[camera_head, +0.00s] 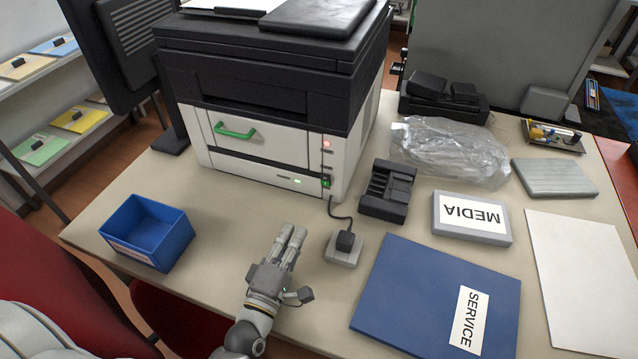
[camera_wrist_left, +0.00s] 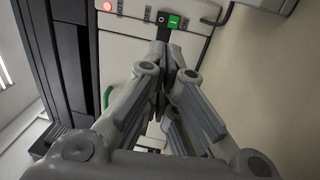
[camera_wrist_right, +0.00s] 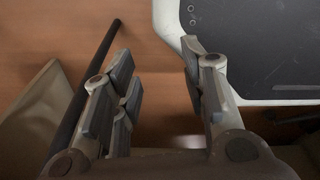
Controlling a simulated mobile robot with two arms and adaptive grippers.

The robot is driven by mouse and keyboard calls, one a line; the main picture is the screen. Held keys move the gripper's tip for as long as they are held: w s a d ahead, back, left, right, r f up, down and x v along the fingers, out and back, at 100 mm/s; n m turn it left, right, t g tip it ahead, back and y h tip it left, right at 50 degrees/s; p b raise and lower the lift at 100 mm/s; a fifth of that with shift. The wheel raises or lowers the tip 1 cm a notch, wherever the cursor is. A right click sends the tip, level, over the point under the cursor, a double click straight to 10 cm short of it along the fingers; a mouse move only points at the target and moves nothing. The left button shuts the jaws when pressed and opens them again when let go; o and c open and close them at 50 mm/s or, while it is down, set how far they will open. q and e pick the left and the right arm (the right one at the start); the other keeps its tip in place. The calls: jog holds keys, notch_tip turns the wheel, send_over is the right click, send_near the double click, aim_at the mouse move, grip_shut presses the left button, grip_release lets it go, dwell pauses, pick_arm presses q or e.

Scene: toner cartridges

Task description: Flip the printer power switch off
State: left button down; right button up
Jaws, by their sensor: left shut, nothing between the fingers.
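The printer (camera_head: 262,145) stands at the back left of the table, with a dark top and a white front. Its power switch (camera_head: 326,182) is low on the front's right edge and shows green. In the left wrist view the switch (camera_wrist_left: 174,22) has a black half marked with a circle and a bright green half. A red light (camera_head: 327,143) glows above it. My left gripper (camera_head: 296,231) is shut and empty in front of the printer, its tips pointing toward the switch, apparently still short of it. My right gripper (camera_wrist_right: 157,58) is open and empty, seen only in its wrist view.
A blue bin (camera_head: 147,232) stands left of my left gripper. A power plug on a grey block (camera_head: 343,250), a black cradle (camera_head: 388,190), a MEDIA box (camera_head: 471,218) and a blue SERVICE folder (camera_head: 437,295) lie to the right.

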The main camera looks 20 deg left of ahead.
pick_arm(q)
jog(key=shift+r, duration=0.1)
jog(key=p, duration=0.1)
send_near(320, 173)
jog(key=w, duration=0.3)
jog(key=w+p, duration=0.1)
jog(key=w, duration=0.1)
jog(key=shift+w+d+r, duration=0.1)
jog(key=shift+w+r, duration=0.1)
jog(key=shift+r, duration=0.1)
jog(key=shift+w, duration=0.45)
pick_arm(e)
jog(key=shift+s+a+r, duration=0.15)
jog(key=shift+s+r, duration=0.8)
jog(key=shift+s, duration=0.2)
pick_arm(q)
jog(key=shift+w+r, duration=0.15)
jog(key=shift+w, duration=0.1)
jog(key=shift+s, duration=0.1)
pick_arm(e)
jog(key=shift+s, duration=0.1)
